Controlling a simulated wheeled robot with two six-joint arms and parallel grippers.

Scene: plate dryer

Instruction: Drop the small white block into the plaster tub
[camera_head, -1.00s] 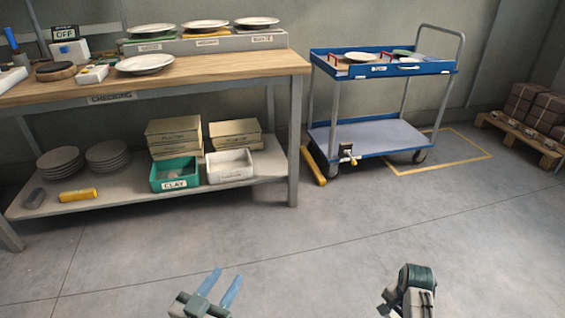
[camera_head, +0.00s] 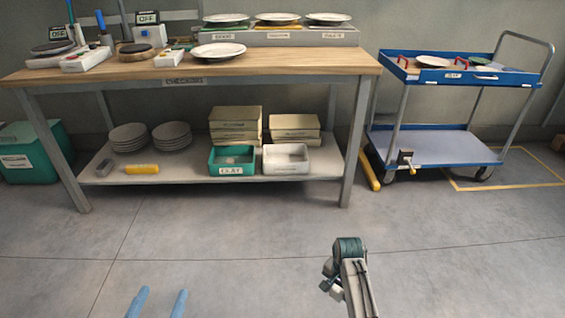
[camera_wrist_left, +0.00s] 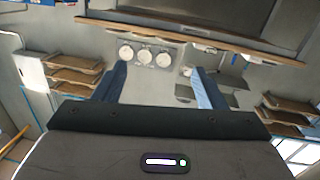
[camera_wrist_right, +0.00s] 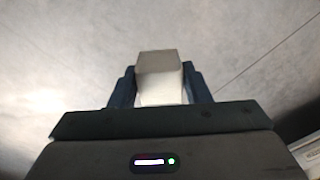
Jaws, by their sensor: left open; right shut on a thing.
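My right gripper (camera_head: 331,283) is shut on a small white block (camera_wrist_right: 160,72), which sits between its fingers in the right wrist view. In the head view this gripper is low in front, over the floor, well short of the bench. A white tub (camera_head: 285,160) stands on the bench's lower shelf, right of a green tub (camera_head: 231,160) labelled CLAY; the white tub's own label is too small to read. My left gripper (camera_head: 159,302) is open and empty at the bottom of the head view; its blue fingers also show apart in the left wrist view (camera_wrist_left: 160,85).
The workbench (camera_head: 300,62) carries plates and switch boxes. Its lower shelf (camera_head: 200,175) also holds plate stacks, cream boxes and a yellow object. A blue trolley (camera_head: 440,148) stands right, a green bin (camera_head: 28,160) left. The floor before the bench is clear.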

